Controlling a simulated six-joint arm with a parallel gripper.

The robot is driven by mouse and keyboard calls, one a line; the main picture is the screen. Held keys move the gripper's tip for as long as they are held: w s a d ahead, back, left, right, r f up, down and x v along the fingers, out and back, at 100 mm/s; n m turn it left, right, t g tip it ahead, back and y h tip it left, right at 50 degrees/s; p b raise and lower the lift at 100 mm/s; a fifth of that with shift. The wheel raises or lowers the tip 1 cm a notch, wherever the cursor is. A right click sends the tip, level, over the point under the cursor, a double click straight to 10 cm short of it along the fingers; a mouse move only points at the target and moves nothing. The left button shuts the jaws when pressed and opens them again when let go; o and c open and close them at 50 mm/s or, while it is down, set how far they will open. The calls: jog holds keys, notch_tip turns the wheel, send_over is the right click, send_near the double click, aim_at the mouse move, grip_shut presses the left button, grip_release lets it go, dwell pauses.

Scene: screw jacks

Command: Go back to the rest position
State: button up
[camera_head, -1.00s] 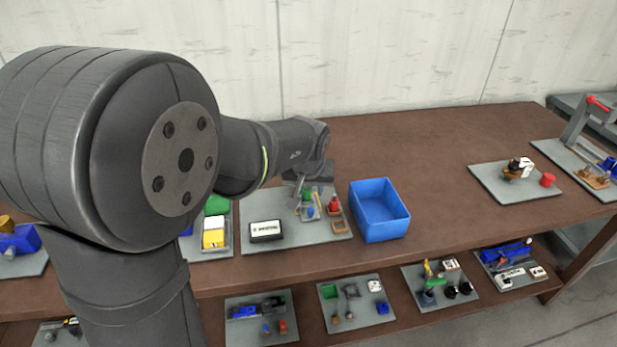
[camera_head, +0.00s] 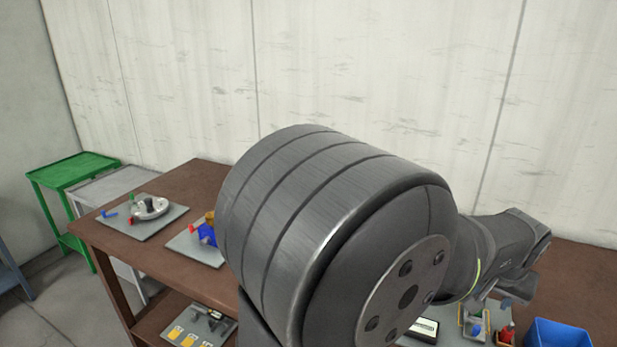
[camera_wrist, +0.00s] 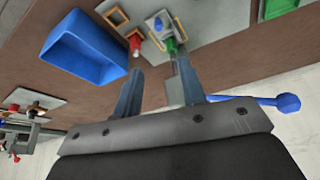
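My gripper (camera_wrist: 158,75) points at the bench in the wrist view. Its two fingers are apart, with no object clearly held between them. A grey piece shows beside the right finger; I cannot tell what it is. Beyond the fingertips are a small red jack-like part (camera_wrist: 135,42) and a green part (camera_wrist: 169,44) on a grey board. In the head view, my gripper is at the lower right, above that board and partly hidden by my arm. The red part (camera_head: 505,335) also shows there.
A blue bin (camera_wrist: 82,47) stands beside the board; it also shows in the head view (camera_head: 556,333). More boards with parts lie left on the brown bench (camera_head: 110,235). A green cart (camera_head: 75,170) stands farther left.

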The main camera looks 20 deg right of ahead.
aim_at(477, 326)
jog(key=x, duration=1.7)
jog(key=shift+s+f, duration=0.1)
jog(key=shift+f, duration=0.15)
